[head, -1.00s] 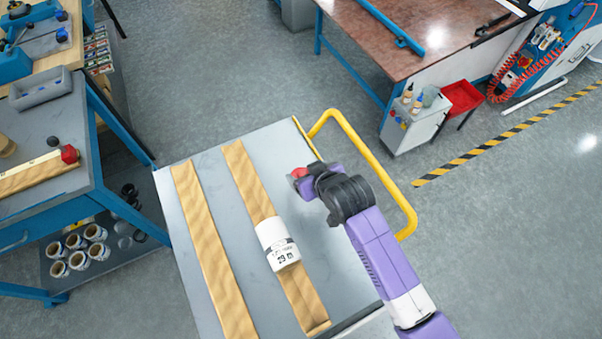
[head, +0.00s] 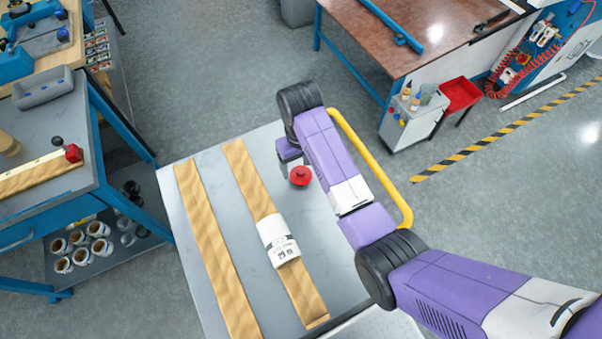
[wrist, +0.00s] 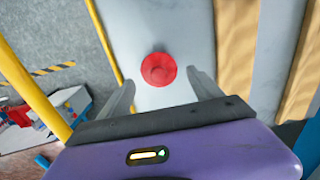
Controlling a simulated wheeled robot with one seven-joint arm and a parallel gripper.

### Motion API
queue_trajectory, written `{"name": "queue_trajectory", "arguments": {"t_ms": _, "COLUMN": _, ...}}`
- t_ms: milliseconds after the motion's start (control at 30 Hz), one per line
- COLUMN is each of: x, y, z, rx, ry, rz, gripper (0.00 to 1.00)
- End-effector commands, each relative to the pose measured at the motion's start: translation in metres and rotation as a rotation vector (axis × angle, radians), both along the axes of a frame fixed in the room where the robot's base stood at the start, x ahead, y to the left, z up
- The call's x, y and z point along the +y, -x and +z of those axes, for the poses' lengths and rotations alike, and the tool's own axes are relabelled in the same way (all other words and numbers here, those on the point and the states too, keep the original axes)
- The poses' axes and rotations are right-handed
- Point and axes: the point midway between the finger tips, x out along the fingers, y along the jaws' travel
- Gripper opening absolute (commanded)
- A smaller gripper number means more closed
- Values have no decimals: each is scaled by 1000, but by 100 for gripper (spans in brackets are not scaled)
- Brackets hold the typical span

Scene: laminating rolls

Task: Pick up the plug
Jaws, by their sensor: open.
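The red plug (head: 300,176) stands on the grey cart top, to the right of the wooden strips. In the wrist view the plug (wrist: 158,69) lies between and slightly beyond the two fingers of my gripper (wrist: 160,88). The fingers are apart with a gap on each side of the plug. In the head view my gripper (head: 290,168) points down close beside the plug, partly hidden by my arm. Its height over the cart top is hard to tell.
The cart top (head: 200,164) carries two padded wooden strips and a white labelled roll (head: 278,240) on the right strip. A yellow handle (head: 375,165) runs along the cart's right side. A blue workbench (head: 60,190) with another red plug (head: 73,153) stands at left.

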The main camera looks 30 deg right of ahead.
Motion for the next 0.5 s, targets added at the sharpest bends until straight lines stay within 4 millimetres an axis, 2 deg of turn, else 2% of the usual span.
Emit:
{"name": "queue_trajectory", "arguments": {"t_ms": 300, "x": -2, "y": 2, "z": -41, "rx": 2, "ry": 0, "rz": 0, "gripper": 74}}
{"name": "queue_trajectory", "arguments": {"t_ms": 500, "x": -2, "y": 1, "z": -45, "rx": -2, "ry": 0, "rz": 0, "gripper": 74}}
